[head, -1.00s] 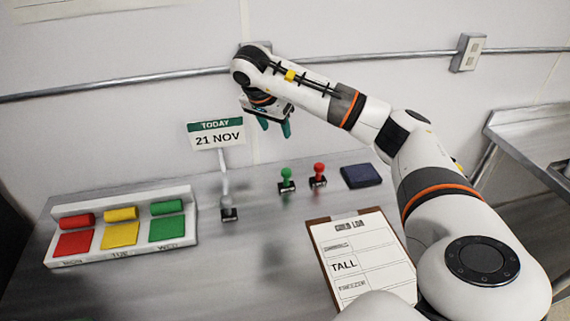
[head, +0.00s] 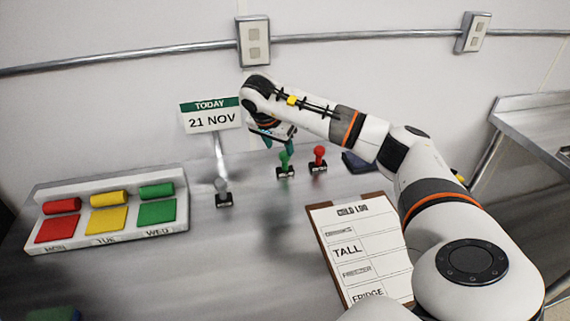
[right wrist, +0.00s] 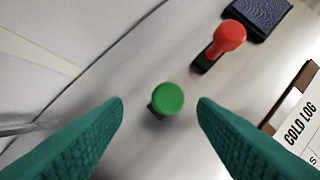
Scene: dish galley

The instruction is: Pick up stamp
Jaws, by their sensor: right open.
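A green-handled stamp (head: 284,160) stands upright on the steel counter, with a red-handled stamp (head: 319,157) just to its right. A grey-handled stamp (head: 223,190) stands further left. My right gripper (head: 276,143) is open and empty, above the green stamp. In the right wrist view, the green stamp's round top (right wrist: 168,98) shows between the two green fingers, apart from both. The red stamp (right wrist: 226,42) is beyond the right finger in that view. The left gripper is not in view.
A dark pad (head: 358,162) lies right of the red stamp, partly behind my arm. A clipboard (head: 318,235) lies in front. A "21 NOV" sign (head: 211,118) stands behind. A tray (head: 112,236) with coloured rolls and squares sits left. The counter's middle front is clear.

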